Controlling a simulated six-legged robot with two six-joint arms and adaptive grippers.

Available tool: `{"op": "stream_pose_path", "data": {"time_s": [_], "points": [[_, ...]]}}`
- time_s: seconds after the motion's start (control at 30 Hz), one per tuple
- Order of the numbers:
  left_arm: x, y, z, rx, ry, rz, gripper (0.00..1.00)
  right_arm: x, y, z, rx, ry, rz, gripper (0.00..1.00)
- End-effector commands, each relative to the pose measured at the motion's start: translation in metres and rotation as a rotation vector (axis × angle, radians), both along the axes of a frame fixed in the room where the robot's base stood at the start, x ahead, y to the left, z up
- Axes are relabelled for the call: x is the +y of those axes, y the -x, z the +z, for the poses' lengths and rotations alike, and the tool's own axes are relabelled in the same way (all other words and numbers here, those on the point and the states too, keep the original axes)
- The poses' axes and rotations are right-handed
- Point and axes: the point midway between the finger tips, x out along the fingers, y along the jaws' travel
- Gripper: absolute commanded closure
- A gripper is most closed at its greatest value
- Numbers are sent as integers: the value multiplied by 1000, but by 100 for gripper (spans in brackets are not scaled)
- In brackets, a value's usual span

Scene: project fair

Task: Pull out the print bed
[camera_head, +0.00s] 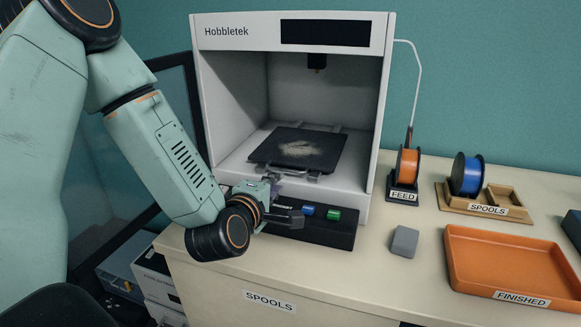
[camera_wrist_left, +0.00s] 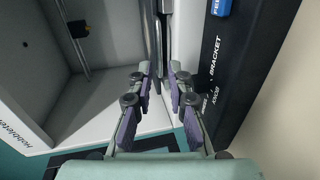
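The print bed (camera_head: 284,149) is a dark square plate with a pale powdery patch. It sits inside the white printer (camera_head: 208,95), in the open front chamber, with a grey handle (camera_head: 293,171) at its front edge. My left gripper (camera_head: 277,189) is at the printer's front edge, just below and left of the handle. In the left wrist view its two purple-padded fingers (camera_wrist_left: 160,78) are apart with a gap between them. Grey bars show beyond the tips; whether the fingers touch anything I cannot tell. My right gripper is not in view.
A black panel (camera_head: 330,234) with a blue and a green part lies in front of the printer. A grey block (camera_head: 404,241), an orange FINISHED tray (camera_head: 485,237), an orange feed spool (camera_head: 408,165) and a blue spool (camera_head: 467,175) stand right. Some tabletop near the block is bare.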

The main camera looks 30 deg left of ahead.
Motion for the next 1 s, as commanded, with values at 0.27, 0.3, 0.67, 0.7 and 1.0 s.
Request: {"op": "stream_pose_path", "data": {"time_s": [0.27,0.3,0.67,0.7,1.0], "points": [[0,-11,0,-15,10,9,82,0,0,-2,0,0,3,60],[1,-17,-1,-16,9,8,82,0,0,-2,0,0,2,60],[13,-61,-12,-13,13,9,82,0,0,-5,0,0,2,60],[13,-64,-12,-14,12,9,82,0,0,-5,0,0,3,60],[15,-71,-13,-13,14,9,82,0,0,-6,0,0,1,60]]}}
